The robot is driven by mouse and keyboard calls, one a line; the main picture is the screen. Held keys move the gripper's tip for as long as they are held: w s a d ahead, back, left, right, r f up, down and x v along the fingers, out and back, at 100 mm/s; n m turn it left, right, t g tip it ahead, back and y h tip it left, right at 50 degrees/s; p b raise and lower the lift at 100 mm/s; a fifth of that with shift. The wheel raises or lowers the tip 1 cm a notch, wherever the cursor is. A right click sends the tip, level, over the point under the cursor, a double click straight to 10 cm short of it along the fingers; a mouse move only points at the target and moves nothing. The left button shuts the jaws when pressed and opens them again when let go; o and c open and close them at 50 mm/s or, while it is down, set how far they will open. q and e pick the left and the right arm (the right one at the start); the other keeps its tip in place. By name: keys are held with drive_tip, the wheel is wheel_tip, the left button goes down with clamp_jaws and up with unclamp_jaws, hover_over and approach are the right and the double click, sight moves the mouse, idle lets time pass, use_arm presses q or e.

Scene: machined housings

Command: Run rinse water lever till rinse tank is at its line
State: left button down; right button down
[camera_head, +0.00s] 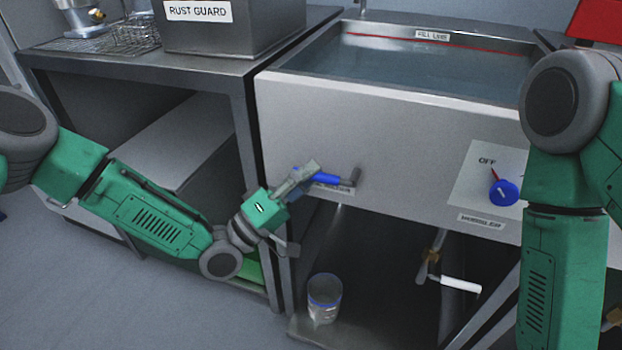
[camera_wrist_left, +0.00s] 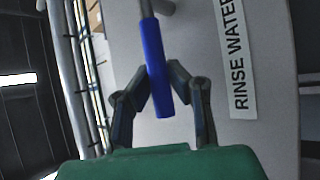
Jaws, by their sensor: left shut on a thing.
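The rinse tank (camera_head: 390,112) is a steel basin holding clear water (camera_head: 420,75). A red line runs along its back inner wall beside a FILL LINE label (camera_head: 432,35); the water surface lies close to it, and I cannot tell the exact gap. The rinse water lever has a blue handle (camera_head: 328,178) on the tank's front panel. My left gripper (camera_head: 304,173) is shut on this handle; the handle also shows between the fingers in the left wrist view (camera_wrist_left: 153,55), beside a RINSE WATER label (camera_wrist_left: 238,60). My right gripper is out of view.
A blue knob (camera_head: 503,192) marked OFF sits right on the panel. Below the tank are a white-handled valve (camera_head: 460,284) and a clear container (camera_head: 324,298). A RUST GUARD tank (camera_head: 230,30) and wire baskets (camera_head: 130,38) stand on the left bench. My right arm covers the right side.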

use_arm(q)
drive_tip(key=shift+f, duration=0.35)
drive_tip(key=c, duration=1.5)
unclamp_jaws()
drive_tip(key=shift+a, duration=0.1)
drive_tip(key=shift+r, duration=0.1)
drive_tip(key=v, duration=1.2)
drive_tip(key=shift+s, duration=0.1)
